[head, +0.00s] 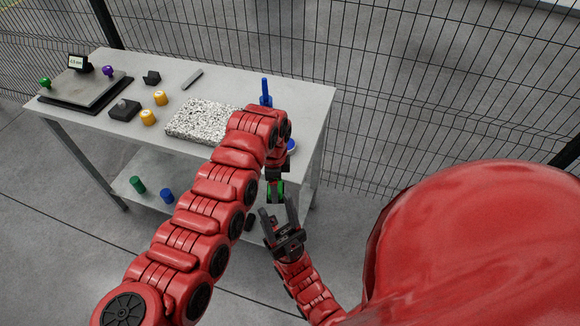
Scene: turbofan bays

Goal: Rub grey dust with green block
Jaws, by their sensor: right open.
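The green block (269,190) shows in the head view beside the table's right part, partly covered by dark gripper parts. My left arm reaches over the table and bends down, and its gripper (276,184) appears shut on the green block. My right gripper (277,208) is open and empty just below the block, with its fingers pointing up towards it. Whether they touch the block cannot be told. A black-and-white speckled slab (190,120) lies on the table, partly hidden by my left arm. I cannot make out grey dust.
The grey table (225,82) holds a plate (85,88) with green and purple knobs, a dark box (124,110), yellow pieces (148,117) and a blue upright part (266,88). Green (137,184) and blue (167,195) cylinders stand on the lower shelf. A mesh fence (400,80) runs behind.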

